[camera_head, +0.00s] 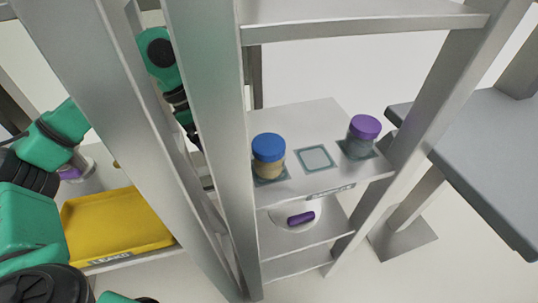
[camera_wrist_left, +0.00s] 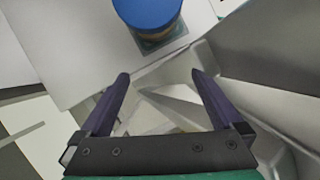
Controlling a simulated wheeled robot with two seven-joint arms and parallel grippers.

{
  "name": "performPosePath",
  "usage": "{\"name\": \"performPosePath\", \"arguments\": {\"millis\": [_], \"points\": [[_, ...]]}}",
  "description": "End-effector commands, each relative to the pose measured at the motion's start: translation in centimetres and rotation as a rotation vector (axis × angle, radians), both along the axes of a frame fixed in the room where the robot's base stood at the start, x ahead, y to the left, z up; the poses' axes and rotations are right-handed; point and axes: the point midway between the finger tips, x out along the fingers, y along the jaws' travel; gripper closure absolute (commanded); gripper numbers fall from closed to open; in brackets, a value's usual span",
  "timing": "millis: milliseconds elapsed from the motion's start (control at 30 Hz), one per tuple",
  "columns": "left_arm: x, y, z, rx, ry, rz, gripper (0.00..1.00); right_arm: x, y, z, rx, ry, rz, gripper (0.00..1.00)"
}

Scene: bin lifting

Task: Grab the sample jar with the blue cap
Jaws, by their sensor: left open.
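The sample jar with the blue cap (camera_head: 268,148) stands upright on the left square mat of the shelf in the head view. Its cap (camera_wrist_left: 148,9) also shows at the top of the left wrist view, with part of the tan body below it. My left gripper (camera_wrist_left: 166,78) is open and empty, its two dark purple fingers apart. The jar lies beyond the fingertips, slightly left of the middle, and does not touch them. In the head view a shelf post largely hides this gripper. My right gripper is not in view.
A jar with a purple cap (camera_head: 363,130) stands at the shelf's right. An empty square mat (camera_head: 315,158) lies between the jars. Metal posts (camera_head: 212,130) frame the shelf. A purple item (camera_head: 300,218) lies below. A yellow tray (camera_head: 118,222) is at left, a grey tabletop (camera_head: 480,150) at right.

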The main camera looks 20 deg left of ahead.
Motion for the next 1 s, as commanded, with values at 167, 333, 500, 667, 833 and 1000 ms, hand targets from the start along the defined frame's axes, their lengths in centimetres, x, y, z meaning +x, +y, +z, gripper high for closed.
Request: {"name": "performPosePath", "arguments": {"millis": [167,333,500,667,833,1000], "points": [[0.7,-3.9,0.5,-0.004,0.000,-0.004,0.00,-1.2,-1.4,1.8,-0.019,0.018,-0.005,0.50],[1.1,-6.2,0.6,-0.006,-0.002,-0.005,0.00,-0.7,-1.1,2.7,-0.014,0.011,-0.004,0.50],[1.5,-9.1,-0.7,-0.004,0.004,-0.001,0.00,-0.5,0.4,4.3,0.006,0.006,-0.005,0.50],[1.7,-9.6,-2.5,-0.005,-0.001,0.000,0.00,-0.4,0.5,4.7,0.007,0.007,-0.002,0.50],[1.7,-9.6,-2.7,-0.006,-0.002,-0.001,0.04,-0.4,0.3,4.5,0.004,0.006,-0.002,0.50],[1.8,-9.6,-2.6,-0.006,-0.002,-0.001,0.69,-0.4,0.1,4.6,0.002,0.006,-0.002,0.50]]}}
